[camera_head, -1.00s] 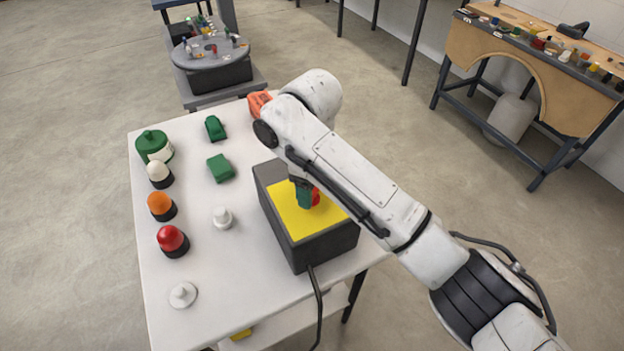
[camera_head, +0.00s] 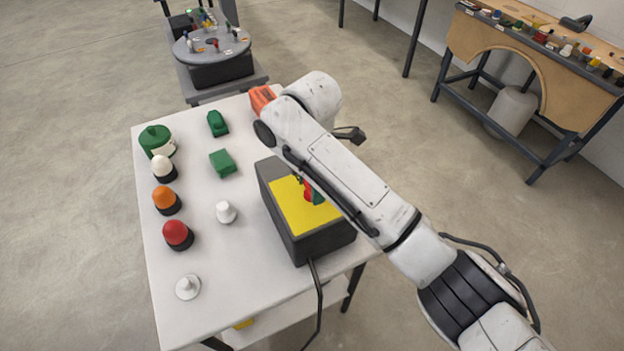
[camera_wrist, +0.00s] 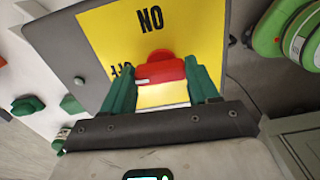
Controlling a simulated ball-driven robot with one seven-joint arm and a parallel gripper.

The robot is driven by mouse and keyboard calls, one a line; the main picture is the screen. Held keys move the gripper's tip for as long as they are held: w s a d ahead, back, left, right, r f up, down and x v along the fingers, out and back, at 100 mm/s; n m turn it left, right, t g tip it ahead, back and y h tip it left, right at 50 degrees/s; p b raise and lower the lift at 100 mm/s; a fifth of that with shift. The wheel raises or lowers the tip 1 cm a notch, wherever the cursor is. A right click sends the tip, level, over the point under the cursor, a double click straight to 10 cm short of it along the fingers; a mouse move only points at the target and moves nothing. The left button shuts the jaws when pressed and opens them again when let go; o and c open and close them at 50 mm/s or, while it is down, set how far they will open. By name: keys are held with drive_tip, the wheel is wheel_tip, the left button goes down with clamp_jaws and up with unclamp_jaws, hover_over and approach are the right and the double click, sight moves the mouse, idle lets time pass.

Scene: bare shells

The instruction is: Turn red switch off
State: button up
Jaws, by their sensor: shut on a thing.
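The red switch (camera_wrist: 160,68) sits on a yellow plate (camera_wrist: 190,30) on top of a dark box (camera_head: 300,240). In the wrist view my gripper (camera_wrist: 160,80) has its two green fingers on either side of the red switch, shut on it. The plate reads "ON", upside down, beyond the switch. Part of a second word, seemingly "OFF", shows by the left finger. In the head view, my arm hides most of the switch; a little red (camera_head: 308,192) shows. Which way the switch is set I cannot tell.
Red (camera_head: 178,234), orange (camera_head: 166,200) and white (camera_head: 164,168) domes line the table's left side. A green block (camera_head: 222,163) and a white knob (camera_head: 226,212) stand nearer the box. A cable (camera_head: 318,300) hangs off the front. An orange object (camera_head: 261,98) is behind.

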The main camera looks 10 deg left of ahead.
drive_tip(key=shift+n, duration=0.6)
drive_tip(key=o, duration=1.1)
drive_tip(key=shift+c, duration=0.2)
drive_tip(key=shift+r, duration=0.1)
wheel_tip(320, 180, up, 11)
drive_tip(key=p, duration=0.1)
drive_tip(key=shift+f, duration=0.2)
